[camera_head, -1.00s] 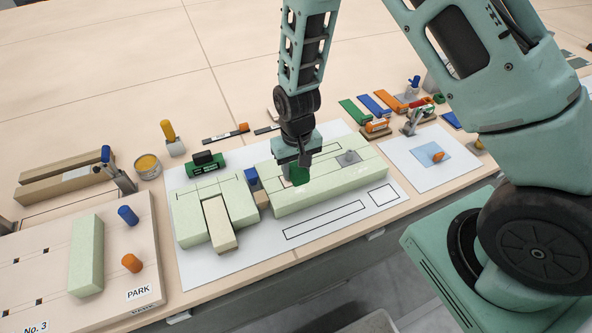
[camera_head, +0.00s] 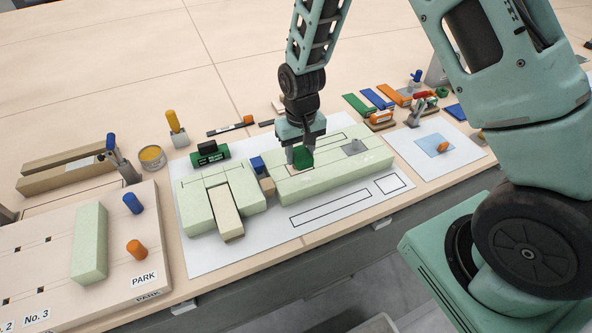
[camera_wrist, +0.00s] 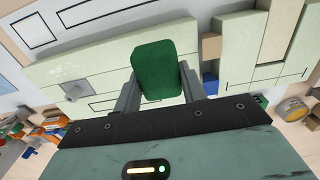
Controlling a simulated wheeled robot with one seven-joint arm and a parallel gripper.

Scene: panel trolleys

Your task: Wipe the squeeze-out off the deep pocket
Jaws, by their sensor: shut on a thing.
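My gripper (camera_head: 301,146) is shut on a dark green block-like pad (camera_head: 303,159), which also fills the space between the fingers in the wrist view (camera_wrist: 158,70). It is over the long pale green panel (camera_head: 330,178), near its left half. Thin dark outlines mark the panel's top, and a grey square plate (camera_head: 354,147) lies towards its right end. I cannot tell whether the pad touches the panel. The deep pocket and any squeeze-out cannot be made out; the pad and fingers hide part of the panel's top.
A board with pegs (camera_head: 60,270) is at left; coloured tools (camera_head: 380,100) lie at back right.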

